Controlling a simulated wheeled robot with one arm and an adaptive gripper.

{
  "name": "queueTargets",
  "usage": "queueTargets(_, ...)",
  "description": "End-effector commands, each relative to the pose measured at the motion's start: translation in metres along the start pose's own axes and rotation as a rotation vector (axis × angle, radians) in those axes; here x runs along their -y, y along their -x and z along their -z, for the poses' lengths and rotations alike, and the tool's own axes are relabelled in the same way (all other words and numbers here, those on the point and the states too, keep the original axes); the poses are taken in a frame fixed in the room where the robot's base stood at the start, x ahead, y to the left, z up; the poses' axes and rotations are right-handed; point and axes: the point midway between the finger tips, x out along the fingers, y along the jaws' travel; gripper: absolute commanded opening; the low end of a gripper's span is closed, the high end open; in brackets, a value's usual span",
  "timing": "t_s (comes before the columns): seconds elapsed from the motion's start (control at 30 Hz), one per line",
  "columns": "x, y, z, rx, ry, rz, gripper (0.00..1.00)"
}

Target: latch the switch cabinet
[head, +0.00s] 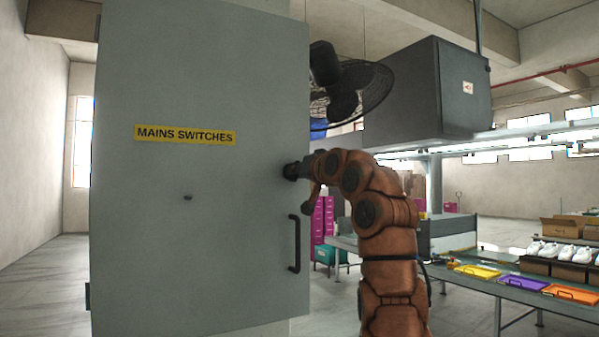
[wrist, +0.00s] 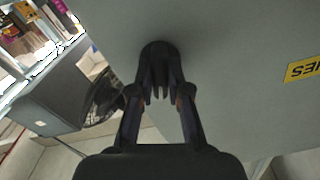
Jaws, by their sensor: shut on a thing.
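The grey switch cabinet (head: 200,75) fills the left of the head view, its front facing me, with a yellow "MAINS SWITCHES" label (head: 185,135). A black bar handle (head: 294,243) is upright near its right edge, and a small dark fitting (head: 187,198) is left of that. My gripper (head: 292,171) is at the door's right edge, above the bar handle. In the wrist view my gripper (wrist: 160,92) is shut on a dark latch knob (wrist: 160,58) on the grey face (wrist: 225,50). The fingers partly hide the knob, so I cannot tell how far it is turned.
A black fan (head: 365,88) and a dark box-like unit (head: 428,92) are behind my arm. At right, a long table (head: 480,280) carries yellow, purple and orange trays (head: 525,284) and white shoes (head: 565,250). Open floor (head: 45,280) shows left of the cabinet.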

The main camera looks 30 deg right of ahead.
Motion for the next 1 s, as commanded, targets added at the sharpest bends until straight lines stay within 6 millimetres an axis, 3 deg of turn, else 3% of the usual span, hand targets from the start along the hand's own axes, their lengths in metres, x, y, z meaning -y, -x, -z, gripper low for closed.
queueTargets(0.5, -0.0010, -0.0031, -0.0047, 0.012, 0.302, 0.002, 0.00)
queueTargets(1.0, -0.0023, -0.0025, -0.0044, 0.011, 0.348, 0.000, 0.00)
